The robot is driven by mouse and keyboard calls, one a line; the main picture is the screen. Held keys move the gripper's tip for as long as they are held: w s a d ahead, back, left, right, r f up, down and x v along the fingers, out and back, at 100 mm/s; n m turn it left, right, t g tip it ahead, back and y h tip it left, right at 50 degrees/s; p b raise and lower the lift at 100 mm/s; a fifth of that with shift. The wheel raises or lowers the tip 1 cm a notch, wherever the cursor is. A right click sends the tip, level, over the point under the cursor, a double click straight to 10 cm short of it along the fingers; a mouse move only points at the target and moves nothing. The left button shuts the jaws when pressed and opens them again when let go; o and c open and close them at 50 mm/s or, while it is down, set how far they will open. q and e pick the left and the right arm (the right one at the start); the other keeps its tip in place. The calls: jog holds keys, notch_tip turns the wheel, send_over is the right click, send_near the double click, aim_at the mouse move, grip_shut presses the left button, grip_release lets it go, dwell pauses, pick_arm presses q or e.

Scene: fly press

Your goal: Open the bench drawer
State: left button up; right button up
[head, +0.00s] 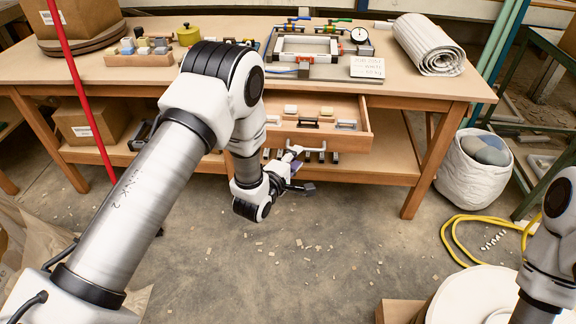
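The bench drawer (345,139) is under the right half of the wooden bench top. It stands pulled out, with its inside and right side wall showing. Small pale, orange and dark-handled items lie in it. My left gripper (297,176) is low in front of the drawer's front panel, close to its lower left part. Small bars and dark shapes show beside it; I cannot tell whether it touches the drawer or a handle. My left wrist and arm hide the drawer's left part. The fingers are too small to read. My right gripper is out of view; only its arm shows at the right edge.
A red pole (82,90) stands at left. A white sack (474,175) and yellow hose (455,240) lie right. The middle floor is clear except for chips.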

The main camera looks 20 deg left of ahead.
pick_arm(q)
jog(key=v, duration=0.6)
jog(key=s+a+f+m+g+y, duration=0.1)
jog(key=s+f+m+g, duration=0.45)
jog(key=s+f, duration=0.6)
jog(key=s+a+f+m+g+y, duration=0.1)
jog(key=s+f+m+g, duration=0.5)
jog(key=s, duration=0.9)
jog(key=s+f+m+g, duration=0.2)
jog(key=s+m+g, duration=0.25)
jog(key=s, duration=0.25)
notch_tip(320, 180, up, 12)
jog(key=m+p, duration=0.1)
jog(key=p, duration=1.1)
jog(key=shift+a+r+p, duration=0.2)
jog(key=shift+a+p, duration=0.1)
jog(key=shift+a, duration=0.05)
